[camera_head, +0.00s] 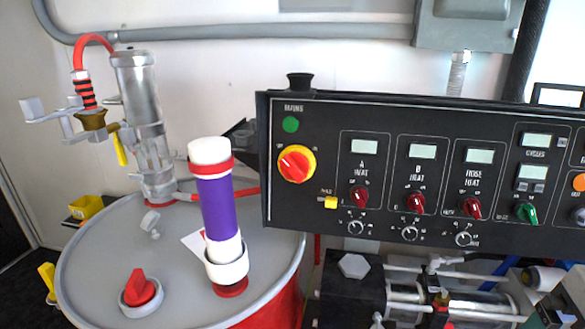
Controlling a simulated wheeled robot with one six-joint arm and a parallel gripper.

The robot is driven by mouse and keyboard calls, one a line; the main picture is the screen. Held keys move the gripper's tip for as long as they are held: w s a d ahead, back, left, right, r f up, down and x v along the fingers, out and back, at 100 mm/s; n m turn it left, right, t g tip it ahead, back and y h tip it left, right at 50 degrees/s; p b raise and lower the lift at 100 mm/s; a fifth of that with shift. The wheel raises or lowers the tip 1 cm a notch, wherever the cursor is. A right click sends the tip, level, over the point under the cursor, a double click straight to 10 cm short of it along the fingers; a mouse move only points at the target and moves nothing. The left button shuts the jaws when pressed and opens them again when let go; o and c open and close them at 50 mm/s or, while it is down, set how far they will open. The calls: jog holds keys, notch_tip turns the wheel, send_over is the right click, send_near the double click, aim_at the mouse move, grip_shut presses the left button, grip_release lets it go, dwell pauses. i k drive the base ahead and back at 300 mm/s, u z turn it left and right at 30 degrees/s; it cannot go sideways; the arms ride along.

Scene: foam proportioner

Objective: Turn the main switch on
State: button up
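The main switch appears to be the large red rotary knob (296,163) on a round yellow plate, at the upper left of the black control panel (330,225). My gripper is not in view, and nothing covers the knob.
A grey-topped drum (110,270) stands left of the panel. On it are a purple-and-white cylinder (217,205), a red-capped fitting (140,288) and a metal pump (140,90) with a red hose. Metal machinery (400,295) lies below the panel.

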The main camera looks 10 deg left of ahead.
aim_at(294, 166)
jog(key=k, duration=1)
jog(key=u, duration=0.95)
jog(key=i, duration=0.6)
jog(key=z, duration=1.4)
